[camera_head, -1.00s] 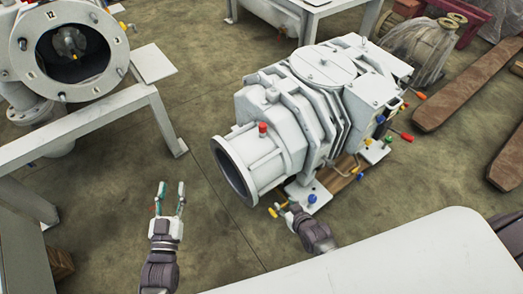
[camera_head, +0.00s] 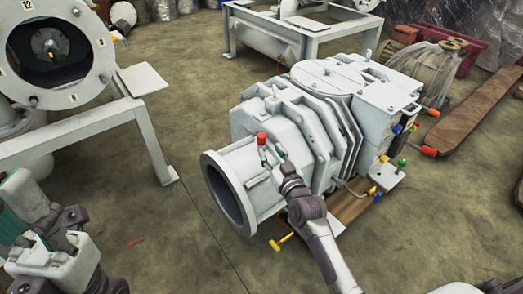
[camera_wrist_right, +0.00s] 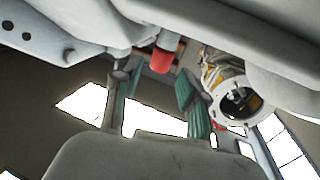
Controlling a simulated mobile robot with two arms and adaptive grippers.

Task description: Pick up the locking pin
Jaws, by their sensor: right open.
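The locking pin appears to be the red-capped pin (camera_head: 262,138), upright on top of the white pump's (camera_head: 300,125) front neck. My right gripper (camera_head: 273,158) is just right of the pin, close to the pump's top. In the right wrist view, the red cap (camera_wrist_right: 163,55) shows between and beyond the green-padded fingertips of my right gripper (camera_wrist_right: 155,85). The fingers stand apart with nothing between them; contact with the pin is not visible. My left gripper (camera_head: 45,225) is at the lower left, far from the pin; its finger gap is unclear.
A white stand (camera_head: 150,140) with a round-flanged vessel (camera_head: 60,55) is at the left. Yellow (camera_head: 280,242), blue, green and red handles stick out around the pump's base. Bare floor (camera_head: 180,225) lies between stand and pump.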

